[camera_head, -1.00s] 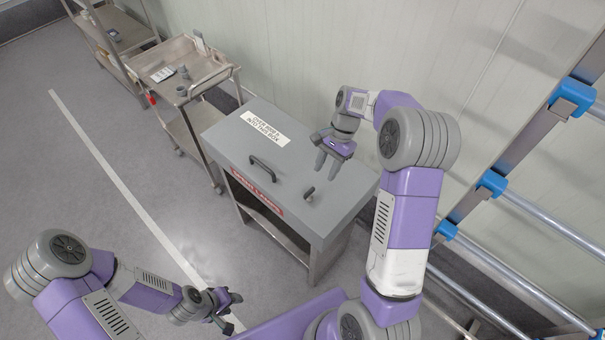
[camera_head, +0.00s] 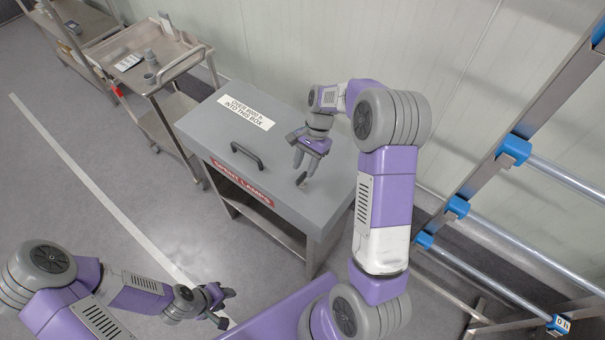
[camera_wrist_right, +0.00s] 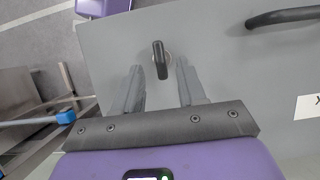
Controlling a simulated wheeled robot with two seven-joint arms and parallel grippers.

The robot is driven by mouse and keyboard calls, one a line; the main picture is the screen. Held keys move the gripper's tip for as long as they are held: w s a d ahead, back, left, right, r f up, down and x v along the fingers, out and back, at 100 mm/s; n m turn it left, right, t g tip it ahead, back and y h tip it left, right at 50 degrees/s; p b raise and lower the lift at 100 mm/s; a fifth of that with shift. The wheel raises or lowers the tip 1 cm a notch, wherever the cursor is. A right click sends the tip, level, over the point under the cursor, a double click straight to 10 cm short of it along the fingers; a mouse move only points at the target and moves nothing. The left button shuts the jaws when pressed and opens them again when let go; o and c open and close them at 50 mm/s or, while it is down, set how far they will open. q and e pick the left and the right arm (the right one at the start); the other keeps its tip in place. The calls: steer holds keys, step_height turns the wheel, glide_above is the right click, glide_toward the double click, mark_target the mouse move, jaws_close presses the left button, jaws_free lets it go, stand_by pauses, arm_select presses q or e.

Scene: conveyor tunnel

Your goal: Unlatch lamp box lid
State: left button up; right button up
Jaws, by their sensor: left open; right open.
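The grey lamp box (camera_head: 200,130) stands on a metal frame in the middle of the head view, its lid closed. A dark handle (camera_head: 247,155) is on the lid; it also shows in the right wrist view (camera_wrist_right: 285,17). A small dark latch (camera_head: 301,180) is near the lid's right front; it also shows in the right wrist view (camera_wrist_right: 160,60). My right gripper (camera_head: 303,163) is open above the lid, pointing down. In the wrist view its fingers lie either side of and a little short of the latch, apart from it. My left gripper (camera_head: 225,306) is open and empty, low at the left, away from the box.
A metal cart (camera_head: 140,75) with small grey cups stands left of the box, a shelf behind it. A metal rail frame with blue joints (camera_head: 514,150) stands at the right. A wall is behind the box. The floor at the left is clear.

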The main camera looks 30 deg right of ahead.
mark_target(302, 177)
steer(key=shift+x, duration=1.55)
steer(key=shift+c, duration=0.4)
jaws_close()
